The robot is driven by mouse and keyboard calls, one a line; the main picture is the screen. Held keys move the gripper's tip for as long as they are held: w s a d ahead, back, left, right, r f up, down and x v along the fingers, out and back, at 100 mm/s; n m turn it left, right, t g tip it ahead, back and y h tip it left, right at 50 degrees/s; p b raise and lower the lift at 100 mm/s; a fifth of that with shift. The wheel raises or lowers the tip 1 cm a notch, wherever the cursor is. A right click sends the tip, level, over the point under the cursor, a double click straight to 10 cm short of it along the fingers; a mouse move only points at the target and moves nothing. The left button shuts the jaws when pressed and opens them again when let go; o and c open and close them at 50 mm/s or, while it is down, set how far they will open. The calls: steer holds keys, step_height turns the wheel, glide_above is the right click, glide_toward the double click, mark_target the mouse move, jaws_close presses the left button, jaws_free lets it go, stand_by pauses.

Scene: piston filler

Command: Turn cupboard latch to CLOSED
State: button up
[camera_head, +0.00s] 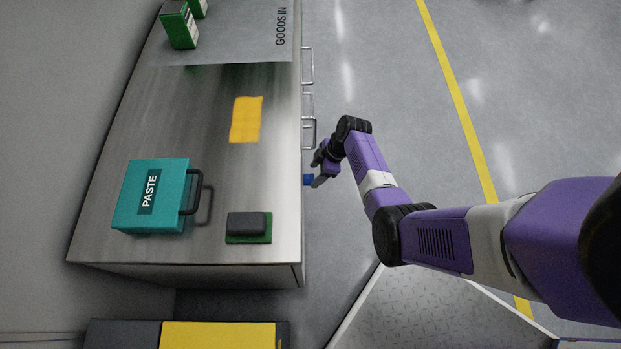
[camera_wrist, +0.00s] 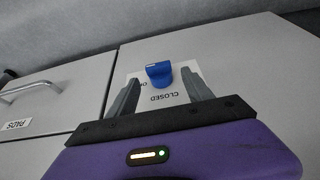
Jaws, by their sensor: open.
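The cupboard latch is a blue knob (camera_wrist: 159,74) on a white label plate (camera_wrist: 172,95) on the grey cupboard front (camera_wrist: 235,52). The word CLOSED reads upside down on the plate, and part of another word shows beside the knob. In the wrist view my gripper (camera_wrist: 160,88) is open, with one finger on each side of the knob and gaps showing. I cannot tell whether either finger touches it. In the head view a bit of the blue knob (camera_head: 308,180) shows at the cabinet's side, beside my gripper (camera_head: 317,183).
A drawer (camera_wrist: 50,100) labelled PADS with a bar handle is left of the latch. Several handles (camera_head: 308,131) stick out along the cabinet side. The top (camera_head: 215,110) holds a teal PASTE case (camera_head: 130,205), a dark block on a green pad (camera_head: 248,240) and a yellow cloth (camera_head: 246,119).

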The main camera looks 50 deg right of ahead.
mark_target(311, 179)
steer(key=shift+b+x, duration=0.75)
steer(key=shift+x, duration=1.4)
steer(key=shift+c, duration=0.2)
jaws_close()
